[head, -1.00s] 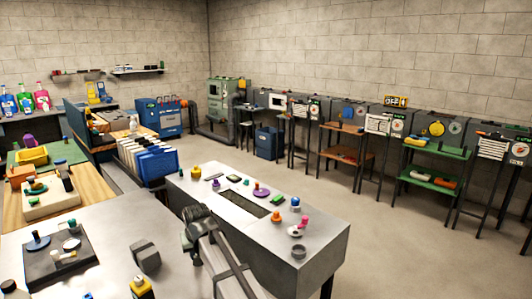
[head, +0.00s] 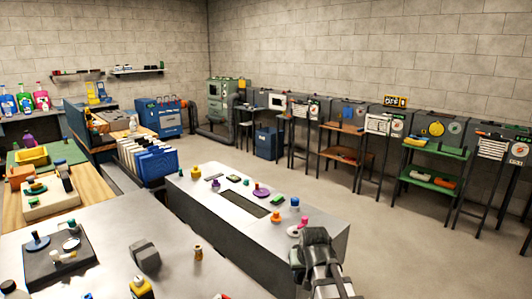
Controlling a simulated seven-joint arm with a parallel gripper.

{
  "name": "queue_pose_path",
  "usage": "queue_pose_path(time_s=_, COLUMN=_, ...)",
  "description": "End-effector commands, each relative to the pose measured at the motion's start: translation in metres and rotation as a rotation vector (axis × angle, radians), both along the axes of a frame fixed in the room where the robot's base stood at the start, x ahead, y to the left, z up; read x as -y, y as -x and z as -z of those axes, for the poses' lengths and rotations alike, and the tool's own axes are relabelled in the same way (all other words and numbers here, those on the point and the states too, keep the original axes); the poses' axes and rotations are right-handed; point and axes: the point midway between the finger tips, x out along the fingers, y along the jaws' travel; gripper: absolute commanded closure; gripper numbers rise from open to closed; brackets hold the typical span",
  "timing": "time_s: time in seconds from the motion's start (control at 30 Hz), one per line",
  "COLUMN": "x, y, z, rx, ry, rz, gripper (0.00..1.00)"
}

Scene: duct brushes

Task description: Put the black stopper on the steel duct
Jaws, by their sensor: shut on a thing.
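My gripper (head: 297,262) is at the near right end of the long grey steel bench (head: 205,211), seen from behind and above. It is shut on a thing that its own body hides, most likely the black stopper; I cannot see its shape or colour. The small round steel piece with a dark top, taken as the steel duct, is hidden behind my gripper. I cannot tell whether the held thing touches it.
A grey block (head: 145,256) and a small brown piece (head: 198,253) stand on the near table.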

Motion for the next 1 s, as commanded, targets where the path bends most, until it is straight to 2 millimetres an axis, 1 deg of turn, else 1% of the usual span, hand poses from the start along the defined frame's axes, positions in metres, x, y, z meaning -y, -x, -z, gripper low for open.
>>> queue_pose_path(time_s=0.03, x=0.013, y=0.003, z=0.000, rx=-0.001, ry=0.005, rz=0.016, gripper=1.00)
queue_pose_path(time_s=0.2, x=0.042, y=0.007, z=0.000, rx=-0.008, ry=0.021, rz=0.054, gripper=1.00)
queue_pose_path(time_s=0.3, x=0.051, y=0.008, z=0.000, rx=-0.010, ry=0.027, rz=0.066, gripper=1.00)
queue_pose_path(time_s=0.4, x=0.057, y=0.009, z=0.000, rx=-0.012, ry=0.030, rz=0.074, gripper=1.00)
queue_pose_path(time_s=0.57, x=0.058, y=0.009, z=-0.005, rx=-0.012, ry=0.031, rz=0.076, gripper=1.00)
queue_pose_path(time_s=0.67, x=0.058, y=0.008, z=-0.017, rx=-0.010, ry=0.031, rz=0.076, gripper=1.00)
queue_pose_path(time_s=0.77, x=0.058, y=0.008, z=-0.035, rx=-0.009, ry=0.031, rz=0.076, gripper=1.00)
queue_pose_path(time_s=1.0, x=0.058, y=0.008, z=-0.090, rx=-0.008, ry=0.030, rz=0.075, gripper=1.00)
